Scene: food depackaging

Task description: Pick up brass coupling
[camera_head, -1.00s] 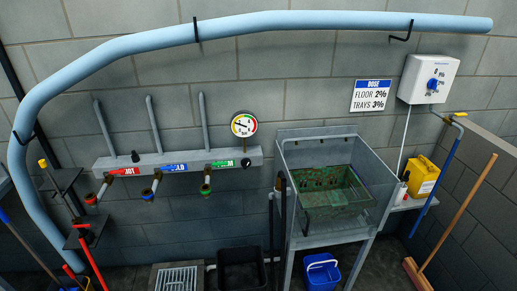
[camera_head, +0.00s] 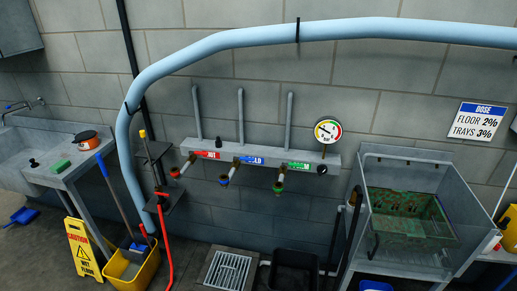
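I cannot clearly pick out a loose brass coupling; it may be too small or hidden. Three short outlets hang under the grey wall manifold (camera_head: 262,161). The left outlet has a red end (camera_head: 175,172), the middle one a blue end (camera_head: 224,180), the right one a green end (camera_head: 278,187). Their short pipes look pale to brownish, but the metal is too small to tell. Neither of my grippers is in view.
A sink bench (camera_head: 38,178) at left holds a green block (camera_head: 61,166) and an orange-brown round item (camera_head: 88,140). A caution sign (camera_head: 82,250) and yellow mop bucket (camera_head: 132,270) stand on the floor. A grey tank (camera_head: 450,225) holds a green crate (camera_head: 407,215) at right.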

